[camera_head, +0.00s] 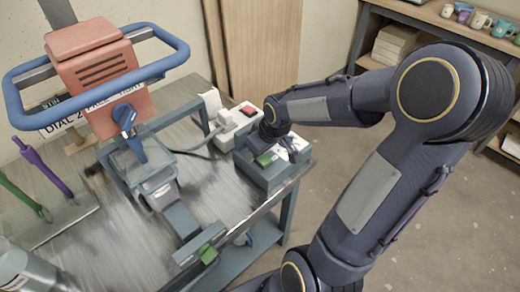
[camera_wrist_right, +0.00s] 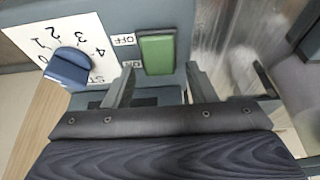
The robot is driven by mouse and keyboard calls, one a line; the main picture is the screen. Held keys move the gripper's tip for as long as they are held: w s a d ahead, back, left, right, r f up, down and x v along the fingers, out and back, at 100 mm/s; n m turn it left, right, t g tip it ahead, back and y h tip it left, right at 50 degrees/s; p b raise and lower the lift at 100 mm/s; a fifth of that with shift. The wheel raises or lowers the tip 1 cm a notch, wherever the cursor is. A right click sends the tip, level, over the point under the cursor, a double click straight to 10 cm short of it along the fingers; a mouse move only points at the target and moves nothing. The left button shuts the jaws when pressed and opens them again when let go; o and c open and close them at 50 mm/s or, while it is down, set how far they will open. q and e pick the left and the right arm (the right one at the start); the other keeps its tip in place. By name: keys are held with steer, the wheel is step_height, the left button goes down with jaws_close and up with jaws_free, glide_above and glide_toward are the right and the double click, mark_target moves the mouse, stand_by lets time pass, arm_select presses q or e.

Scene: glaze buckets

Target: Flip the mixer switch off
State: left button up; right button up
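A grey-green control box (camera_head: 270,177) stands at the table's right edge, with a green rocker switch (camera_head: 263,160) on top. In the right wrist view the green rocker (camera_wrist_right: 157,53) has an OFF label (camera_wrist_right: 124,40) beside it; a lower label is partly hidden by my fingers. My right gripper (camera_wrist_right: 160,88) is open, its fingers spread either side of the rocker's lower end, with nothing between them. Whether it touches the box cannot be told. In the head view it is just above the box (camera_head: 274,132). The mixer (camera_head: 95,75) has an orange head and blue loop handle. My left gripper is not in view.
Next to the rocker is a blue dial knob (camera_wrist_right: 68,68) on a numbered white plate. A pale box with a red button (camera_head: 248,110) stands just behind the control box. Purple (camera_head: 45,168) and green tools lie at left. Shelving with mugs (camera_head: 480,20) is at back right.

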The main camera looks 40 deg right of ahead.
mark_target(267, 163)
steer(key=shift+r, duration=0.1)
steer(key=p+v, duration=0.1)
steer(key=v, duration=0.6)
steer(key=shift+r+p, duration=0.3)
steer(key=shift+r, duration=0.05)
steer(key=shift+s, duration=0.15)
steer(key=s+a+r+m+t+y+p, duration=0.1)
steer(key=s+a+r+m+y+p, duration=0.1)
steer(key=s+a+r+p, duration=0.8)
steer(key=s+a+r+y, duration=0.1)
steer(key=s+a, duration=0.1)
steer(key=s, duration=0.1)
steer(key=shift+a+r+m, duration=0.25)
steer(key=shift+r+m, duration=0.15)
steer(key=shift+c, duration=0.3)
